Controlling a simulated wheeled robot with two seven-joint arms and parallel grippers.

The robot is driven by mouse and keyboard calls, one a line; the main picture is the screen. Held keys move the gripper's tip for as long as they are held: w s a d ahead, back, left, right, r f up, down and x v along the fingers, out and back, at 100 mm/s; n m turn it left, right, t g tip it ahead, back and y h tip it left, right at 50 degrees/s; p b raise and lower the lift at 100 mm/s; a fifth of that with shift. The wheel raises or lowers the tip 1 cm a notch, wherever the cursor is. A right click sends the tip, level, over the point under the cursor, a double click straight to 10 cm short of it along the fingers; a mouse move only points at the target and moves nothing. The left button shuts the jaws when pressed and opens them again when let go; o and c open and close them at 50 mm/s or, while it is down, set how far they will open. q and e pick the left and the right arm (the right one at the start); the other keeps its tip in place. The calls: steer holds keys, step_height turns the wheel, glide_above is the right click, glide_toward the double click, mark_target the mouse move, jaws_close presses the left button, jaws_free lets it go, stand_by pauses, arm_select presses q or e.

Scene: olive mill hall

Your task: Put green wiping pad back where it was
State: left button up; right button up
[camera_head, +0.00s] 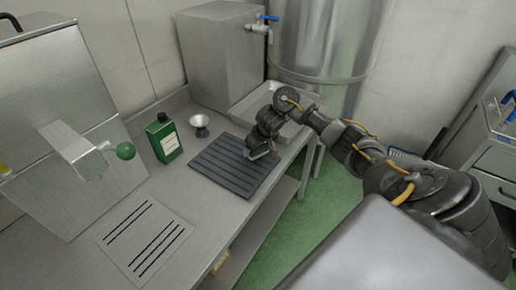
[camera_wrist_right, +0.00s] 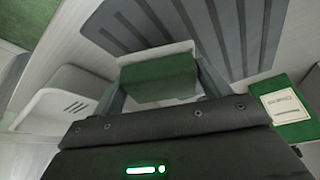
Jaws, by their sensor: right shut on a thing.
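The green wiping pad (camera_wrist_right: 158,78) is held between the two fingers of my right gripper (camera_wrist_right: 163,88) in the right wrist view. It has a pale edge along its far side. In the head view my right gripper (camera_head: 260,154) is low over the dark ribbed mat (camera_head: 222,172), near its right side. Only a sliver of green shows there at the fingers. I cannot tell whether the pad touches the mat. The mat's ribs also show beyond the pad in the wrist view (camera_wrist_right: 240,30). My left gripper is out of view.
A green bottle (camera_head: 163,140) and a small metal funnel-like cup (camera_head: 199,124) stand behind the mat. A shallow tray (camera_head: 246,103) lies behind my arm.

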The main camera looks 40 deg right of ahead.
mark_target(258, 153)
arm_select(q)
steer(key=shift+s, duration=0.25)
arm_select(e)
steer(key=shift+w+d+f, duration=0.2)
steer(key=shift+d+f, duration=0.1)
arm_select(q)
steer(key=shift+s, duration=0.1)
arm_select(e)
steer(key=shift+w+d+f, duration=0.1)
steer(key=shift+d+f, duration=0.1)
steer(key=shift+f, duration=1.55)
steer(key=shift+f, duration=0.1)
steer(key=o, duration=1)
